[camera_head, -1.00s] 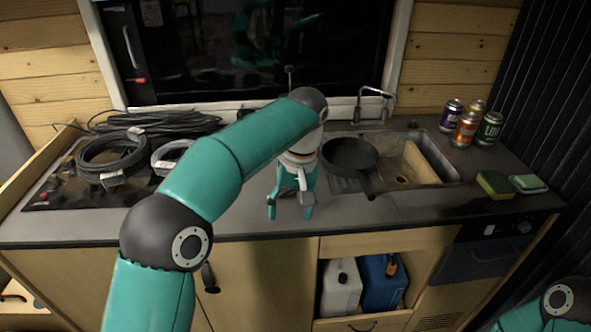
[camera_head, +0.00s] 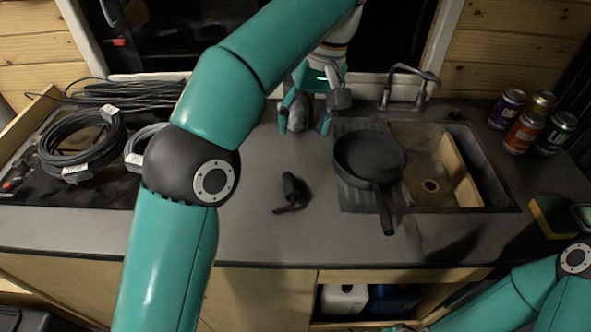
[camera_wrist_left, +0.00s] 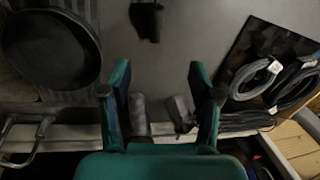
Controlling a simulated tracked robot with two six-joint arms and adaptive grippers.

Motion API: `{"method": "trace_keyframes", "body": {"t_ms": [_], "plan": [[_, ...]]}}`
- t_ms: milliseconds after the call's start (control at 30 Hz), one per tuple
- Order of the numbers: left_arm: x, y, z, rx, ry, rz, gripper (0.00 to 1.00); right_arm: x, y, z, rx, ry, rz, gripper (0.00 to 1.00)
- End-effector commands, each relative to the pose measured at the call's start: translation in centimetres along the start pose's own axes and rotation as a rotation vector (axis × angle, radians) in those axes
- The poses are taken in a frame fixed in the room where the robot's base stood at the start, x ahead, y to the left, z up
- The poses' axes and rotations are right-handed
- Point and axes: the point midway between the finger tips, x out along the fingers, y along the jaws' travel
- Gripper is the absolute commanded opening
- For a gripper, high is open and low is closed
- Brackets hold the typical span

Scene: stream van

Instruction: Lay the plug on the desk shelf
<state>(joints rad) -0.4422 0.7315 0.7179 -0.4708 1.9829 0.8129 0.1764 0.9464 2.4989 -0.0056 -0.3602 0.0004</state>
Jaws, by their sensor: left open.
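A small black object (camera_head: 291,193), which looks like the plug, lies on the grey counter (camera_head: 245,225) left of the pan. It also shows at the top of the left wrist view (camera_wrist_left: 147,20). My left gripper (camera_head: 306,122) is open behind it, near the window side of the counter, and apart from it. In the left wrist view the open fingers (camera_wrist_left: 162,95) have a grey cylinder (camera_wrist_left: 138,115) and a dark piece (camera_wrist_left: 181,113) beyond and between them; I cannot tell what these are. My right arm shows at the lower right, its gripper out of view. I cannot make out a desk shelf.
A black pan (camera_head: 368,155) lies beside the sink (camera_head: 405,150), its handle towards the front. A tap (camera_head: 405,88) stands behind. Coiled cables (camera_head: 80,145) cover the left. Several cans (camera_head: 525,130) and a sponge (camera_head: 550,215) are at right. The front middle counter is clear.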

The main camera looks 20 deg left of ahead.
Motion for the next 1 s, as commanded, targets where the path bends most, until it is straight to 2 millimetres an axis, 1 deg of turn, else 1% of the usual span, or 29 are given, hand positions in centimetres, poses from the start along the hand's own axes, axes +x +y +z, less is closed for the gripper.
{"method": "trace_keyframes", "body": {"t_ms": [33, 167, 300, 433, 600, 767, 833, 1000], "plan": [[0.9, 0.1, 0.0, 0.001, 0.000, -0.001, 0.63, 0.7, 0.3, 0.0, 0.000, -0.001, 0.000, 0.57], [3.3, 0.2, 0.1, 0.002, -0.001, -0.001, 0.63, 2.3, 0.8, 0.0, 0.000, -0.001, 0.000, 0.57], [6.4, 0.3, 0.1, 0.006, -0.003, -0.003, 0.63, 3.8, 1.4, 0.0, 0.000, -0.001, 0.000, 0.57], [8.9, 0.3, 0.0, 0.005, -0.003, -0.002, 0.63, 4.6, 1.7, 0.0, 0.000, -0.001, 0.000, 0.57], [10.8, 0.4, 0.0, 0.005, -0.001, 0.000, 0.63, 5.1, 1.8, 0.0, 0.000, 0.000, 0.000, 0.57], [11.6, 0.4, 0.0, 0.005, -0.001, -0.001, 0.63, 5.2, 1.9, 0.0, 0.000, 0.000, 0.000, 0.57], [12.1, 0.6, 0.0, 0.005, -0.001, -0.001, 0.63, 5.3, 1.9, 0.0, 0.000, 0.000, 0.000, 0.57], [14.6, 1.1, -0.1, 0.006, -0.002, -0.002, 0.63, 5.8, 2.1, 0.0, 0.000, 0.000, 0.000, 0.57]]}}
